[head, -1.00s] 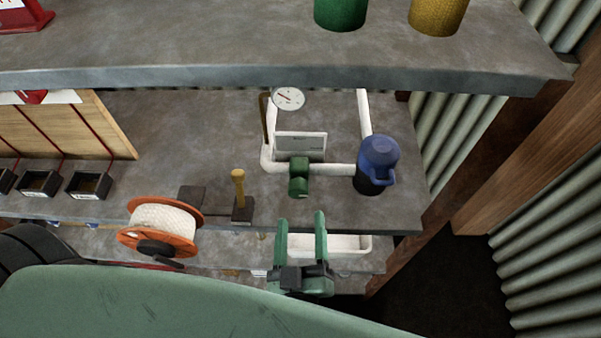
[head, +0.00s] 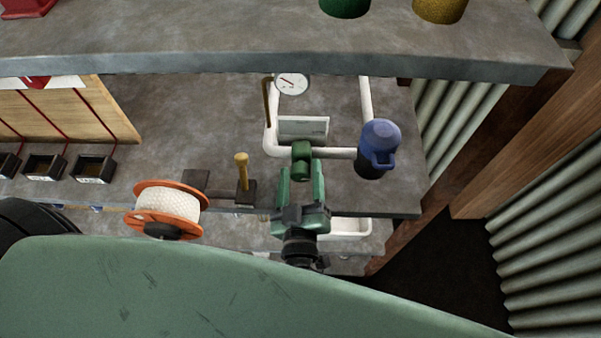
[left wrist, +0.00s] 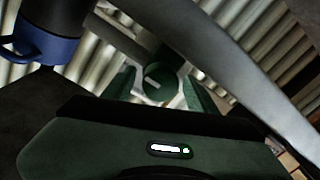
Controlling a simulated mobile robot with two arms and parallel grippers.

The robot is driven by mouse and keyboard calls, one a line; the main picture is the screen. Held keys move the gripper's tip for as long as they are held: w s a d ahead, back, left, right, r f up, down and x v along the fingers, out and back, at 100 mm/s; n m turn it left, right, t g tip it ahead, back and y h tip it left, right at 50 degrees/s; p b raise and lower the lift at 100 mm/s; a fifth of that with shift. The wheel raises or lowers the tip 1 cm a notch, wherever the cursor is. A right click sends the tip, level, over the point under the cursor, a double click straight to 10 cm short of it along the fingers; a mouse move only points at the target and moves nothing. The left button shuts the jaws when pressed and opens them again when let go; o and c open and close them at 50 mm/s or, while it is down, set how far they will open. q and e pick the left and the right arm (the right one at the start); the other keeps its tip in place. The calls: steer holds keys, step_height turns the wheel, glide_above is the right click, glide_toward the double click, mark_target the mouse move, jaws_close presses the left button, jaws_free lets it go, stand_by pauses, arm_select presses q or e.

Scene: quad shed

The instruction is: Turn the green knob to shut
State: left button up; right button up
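The green knob (head: 301,158) is a short green cylinder on the front of the white pipe (head: 340,153). My left gripper (head: 301,172) is open, with its two green fingers pointing at the knob and their tips close to it. In the left wrist view the knob (left wrist: 162,82) shows face-on with a pale bar mark, between the two fingers, with gaps on both sides. I cannot tell whether the fingertips reach beside it. My right gripper is not in view.
A blue-topped jug (head: 379,148) stands just right of the knob. A gauge (head: 292,83) and a white plate (head: 303,128) are behind. A yellow-handled lever (head: 242,172) and a rope reel (head: 166,207) are to the left. An upper shelf (head: 250,65) overhangs.

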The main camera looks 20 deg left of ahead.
arm_select(q)
jaws_close()
steer(key=shift+n, duration=0.4)
steer(key=shift+n+p, duration=0.55)
steer(key=shift+n, duration=0.45)
steer(key=n, duration=0.3)
steer(key=shift+n, duration=0.3)
steer(key=n, duration=0.2)
steer(key=shift+n, duration=0.3)
steer(key=n, duration=0.2)
steer(key=shift+f+n, duration=0.1)
steer(key=shift+n, duration=0.3)
steer(key=n+b, duration=0.1)
steer(key=n, duration=0.4)
steer(key=shift+n+h+b, duration=0.3)
steer(key=shift+h+b, duration=0.05)
steer(key=shift+h, duration=0.05)
